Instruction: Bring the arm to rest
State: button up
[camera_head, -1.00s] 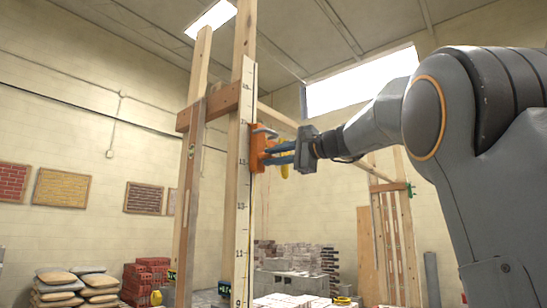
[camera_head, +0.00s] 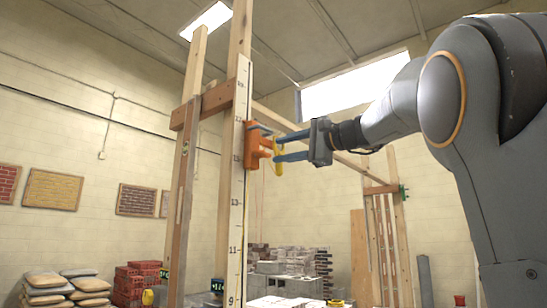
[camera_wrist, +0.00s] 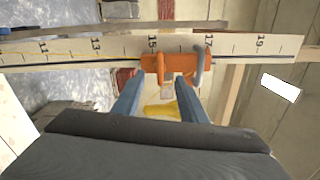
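My gripper (camera_head: 280,147) has its two blue fingers apart, with nothing clasped between them. It is just right of an orange clamp (camera_head: 255,145), which sits on the upright measuring staff (camera_head: 237,190) with black numbers. In the wrist view the clamp (camera_wrist: 172,63) is across the staff (camera_wrist: 112,45) between marks 15 and 17, just beyond the fingertips. A yellow piece (camera_head: 279,163) shows near the fingertips; I cannot tell whether it touches them. My arm reaches in from the right, raised and outstretched.
Wooden posts (camera_head: 185,190) stand left of the staff. Brick stacks (camera_head: 285,285) and sacks (camera_head: 50,287) are on the low ground. Open air lies between my forearm and the posts.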

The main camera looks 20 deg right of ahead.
jog(key=shift+v, duration=0.8)
notch_tip(320, 180, down, 31)
jog(key=w+a+g+h, duration=0.3)
jog(key=g+h, duration=0.1)
jog(key=g, duration=0.1)
jog(key=s+a+f+n+g+h, duration=0.15)
jog(key=s+f, duration=0.25)
jog(key=f, duration=0.7)
jog(key=s+a+f+n+g+h, duration=0.1)
jog(key=s+f+n+g+h, duration=0.3)
jog(key=f, duration=0.6)
jog(key=s+f+n+g+h, duration=0.1)
jog(key=s+f+n+g, duration=0.3)
jog(key=s+f, duration=1.8)
jog(key=s+n, duration=0.1)
jog(key=n, duration=0.2)
